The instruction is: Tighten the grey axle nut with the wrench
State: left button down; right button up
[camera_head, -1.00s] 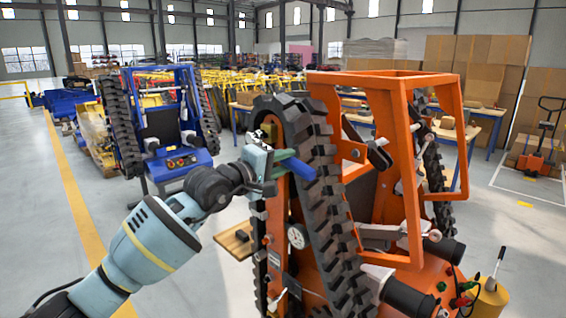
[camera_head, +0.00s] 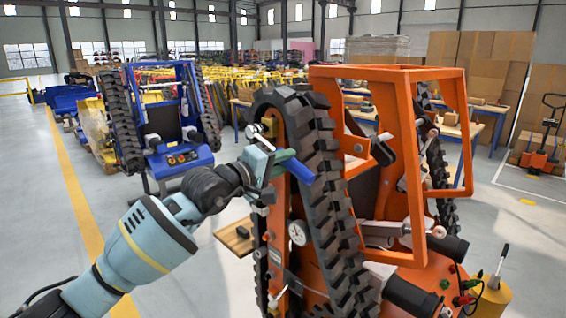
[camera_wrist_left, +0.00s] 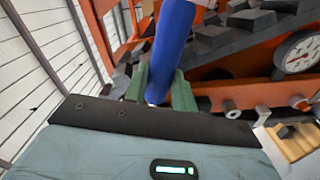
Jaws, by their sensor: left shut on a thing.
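My left gripper (camera_head: 281,158) is shut on the blue handle of the wrench (camera_head: 298,169), beside the upper end of the orange carrier's near track (camera_head: 328,190). The blue handle also shows in the left wrist view (camera_wrist_left: 173,45), between the green fingers (camera_wrist_left: 160,88). A small silvery part shows just above the gripper; I cannot tell whether it is the wrench's head. I cannot make out the grey axle nut for sure. My right gripper is not in view.
The orange carrier (camera_head: 402,120) fills the right, with a round gauge (camera_head: 298,234) low beside its track. A small wooden board (camera_head: 234,238) sticks out below my left wrist. A blue carrier (camera_head: 178,158) stands farther back on the left. The floor between is clear.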

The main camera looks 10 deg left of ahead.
pick_arm(q)
jog(key=shift+w+a+f+m, duration=0.1)
jog(key=shift+f+m, duration=0.3)
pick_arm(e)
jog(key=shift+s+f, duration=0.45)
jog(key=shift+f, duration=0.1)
pick_arm(q)
jog(key=shift+w+a+f+m+b, duration=0.15)
jog(key=shift+a+f+m+b, duration=0.1)
jog(key=shift+f+m+b, duration=0.45)
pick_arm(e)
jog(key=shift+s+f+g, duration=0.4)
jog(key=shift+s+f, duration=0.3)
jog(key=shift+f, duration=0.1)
pick_arm(q)
jog(key=shift+r, duration=0.15)
